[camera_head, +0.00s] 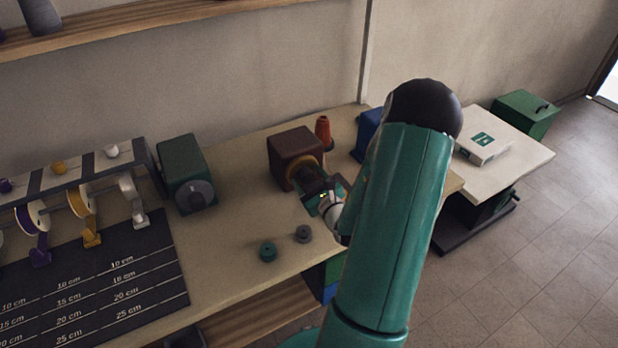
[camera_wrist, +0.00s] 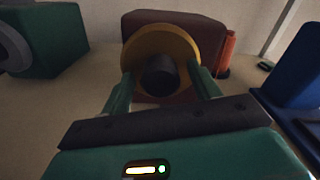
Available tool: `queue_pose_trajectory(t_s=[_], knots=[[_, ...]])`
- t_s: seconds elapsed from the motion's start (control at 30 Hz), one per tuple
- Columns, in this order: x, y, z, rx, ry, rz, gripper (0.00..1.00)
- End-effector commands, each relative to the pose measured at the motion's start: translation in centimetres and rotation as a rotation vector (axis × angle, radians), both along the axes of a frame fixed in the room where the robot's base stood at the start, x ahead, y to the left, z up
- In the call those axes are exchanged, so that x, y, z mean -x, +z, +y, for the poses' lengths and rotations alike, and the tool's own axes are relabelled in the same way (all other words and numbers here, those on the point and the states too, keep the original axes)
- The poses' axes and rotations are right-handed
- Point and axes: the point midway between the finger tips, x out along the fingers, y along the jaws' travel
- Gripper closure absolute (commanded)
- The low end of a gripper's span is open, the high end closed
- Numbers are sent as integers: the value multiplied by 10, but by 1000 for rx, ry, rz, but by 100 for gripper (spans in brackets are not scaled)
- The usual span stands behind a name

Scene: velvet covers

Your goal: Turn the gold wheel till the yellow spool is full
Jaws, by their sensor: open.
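The gold wheel (camera_wrist: 185,46) is a round disc with a dark hub (camera_wrist: 160,74), on the front of a brown box (camera_head: 294,146). In the head view only part of the gold wheel (camera_head: 301,170) shows behind my gripper (camera_head: 316,184). In the wrist view my gripper (camera_wrist: 161,80) is open, its two fingers on either side of the dark hub, in front of the wheel. I cannot tell whether they touch it. The yellow spool (camera_head: 81,202) is on the rack at the left in the head view. How much it holds is too small to tell.
A purple spool (camera_head: 33,217) and a white spool (camera_head: 128,187) flank the yellow one. A green box with a grey dial (camera_head: 186,171) stands left of the brown box.

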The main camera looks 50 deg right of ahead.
Motion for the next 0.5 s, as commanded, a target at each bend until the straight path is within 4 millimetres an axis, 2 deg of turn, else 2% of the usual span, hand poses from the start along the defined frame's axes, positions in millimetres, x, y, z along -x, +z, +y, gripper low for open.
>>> queue_pose_trajectory(t_s=[0.07,0.27,0.5], knots=[[0,0,0,0,0,0,42],[0,0,0,0,0,0,82],[-2,0,-2,-7,1,-3,83]])
